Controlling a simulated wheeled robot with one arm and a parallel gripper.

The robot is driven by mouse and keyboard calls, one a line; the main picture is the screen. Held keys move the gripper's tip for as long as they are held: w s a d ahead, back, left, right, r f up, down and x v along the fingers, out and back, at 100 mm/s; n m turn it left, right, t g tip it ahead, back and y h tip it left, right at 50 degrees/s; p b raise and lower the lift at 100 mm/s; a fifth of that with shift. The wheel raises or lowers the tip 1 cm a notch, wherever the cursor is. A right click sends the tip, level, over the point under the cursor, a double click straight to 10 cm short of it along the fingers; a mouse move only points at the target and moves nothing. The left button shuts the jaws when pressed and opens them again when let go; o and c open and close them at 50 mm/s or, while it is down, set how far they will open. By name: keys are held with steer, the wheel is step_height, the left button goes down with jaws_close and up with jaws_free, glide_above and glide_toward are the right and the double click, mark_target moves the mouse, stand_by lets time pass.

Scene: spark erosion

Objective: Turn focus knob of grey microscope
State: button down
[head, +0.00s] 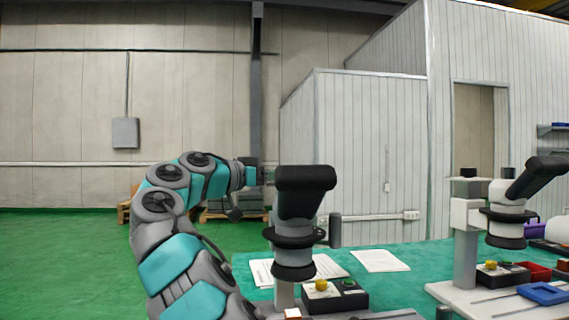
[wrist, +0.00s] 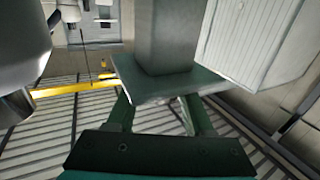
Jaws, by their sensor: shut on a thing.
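The nearer microscope (head: 298,235) stands in the middle of the head view, with a black eyepiece head, dark rings and a pale column. A dark cylinder (head: 335,230) stands at its right side. My gripper (head: 264,178) is at the upper left of this microscope, partly hidden behind its black head. In the wrist view my gripper's two green fingers (wrist: 163,112) reach to a flat grey-green plate (wrist: 160,88) below a grey block (wrist: 164,38). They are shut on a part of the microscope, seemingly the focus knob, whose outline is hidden.
A second microscope (head: 500,215) with a white arm stands at the right. The teal table (head: 410,262) bears paper sheets (head: 380,260), a control box with a yellow button (head: 322,285), and blue (head: 543,293) and red trays. Green floor is free at the left.

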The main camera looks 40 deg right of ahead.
stand_by(0.3)
steer(key=shift+c, duration=1.5)
jaws_free()
steer(key=shift+a, duration=0.1)
steer(key=a, duration=0.7)
steer(key=shift+a, duration=0.3)
